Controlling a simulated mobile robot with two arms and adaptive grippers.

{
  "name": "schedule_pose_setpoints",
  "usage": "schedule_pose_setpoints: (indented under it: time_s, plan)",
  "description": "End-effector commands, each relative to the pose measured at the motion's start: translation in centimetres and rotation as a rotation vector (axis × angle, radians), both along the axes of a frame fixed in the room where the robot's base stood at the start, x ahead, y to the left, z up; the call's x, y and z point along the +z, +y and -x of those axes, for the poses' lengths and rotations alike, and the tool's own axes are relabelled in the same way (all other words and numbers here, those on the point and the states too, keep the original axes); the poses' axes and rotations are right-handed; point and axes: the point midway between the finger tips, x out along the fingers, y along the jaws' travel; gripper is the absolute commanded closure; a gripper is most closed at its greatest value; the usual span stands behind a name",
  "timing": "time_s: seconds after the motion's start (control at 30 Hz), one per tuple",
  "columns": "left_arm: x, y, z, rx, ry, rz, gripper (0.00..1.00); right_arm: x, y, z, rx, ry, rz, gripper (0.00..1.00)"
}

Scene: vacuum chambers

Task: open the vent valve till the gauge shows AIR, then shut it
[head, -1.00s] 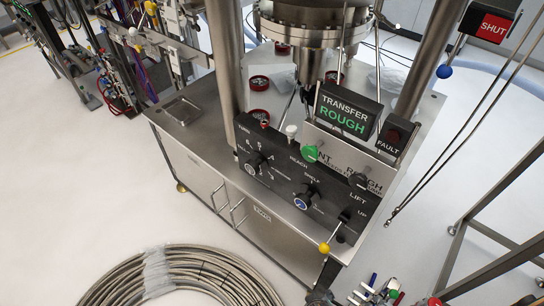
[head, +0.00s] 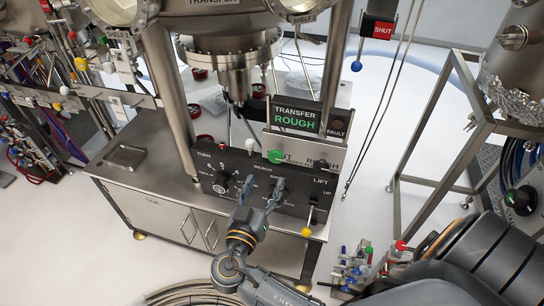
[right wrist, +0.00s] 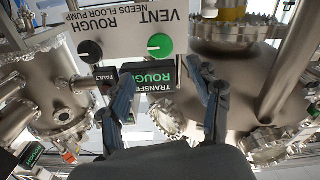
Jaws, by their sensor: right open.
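The green vent valve knob (head: 276,157) sits on a pale panel at the back of the black control board. It also shows in the right wrist view (right wrist: 160,46), beside the word VENT, with a white mark across it. My right gripper (head: 260,200) is open and empty, in front of the board and apart from the knob. In the right wrist view its fingers (right wrist: 162,70) stand either side of the line towards the knob. My left gripper is not in view.
A black ROUGH knob (head: 320,164) is right of the green knob, below the FAULT lamp (head: 338,126). A yellow-tipped lift lever (head: 307,231) and a selector knob (head: 220,186) are on the board. A hanging SHUT sign (head: 383,30) and a steel frame (head: 436,150) stand right.

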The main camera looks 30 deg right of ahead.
Motion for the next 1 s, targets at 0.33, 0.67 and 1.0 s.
schedule_pose_setpoints:
  time_s: [0.33,0.67,1.0]
  plan:
    - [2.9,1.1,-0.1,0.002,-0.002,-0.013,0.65,0.4,-5.3,-4.6,0.000,0.002,0.003,0.37]
    - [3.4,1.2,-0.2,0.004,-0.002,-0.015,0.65,0.0,-7.0,-6.0,0.002,0.002,-0.001,0.37]
    - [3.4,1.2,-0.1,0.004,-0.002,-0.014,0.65,-0.1,-7.0,-6.0,0.002,0.002,-0.001,0.63]
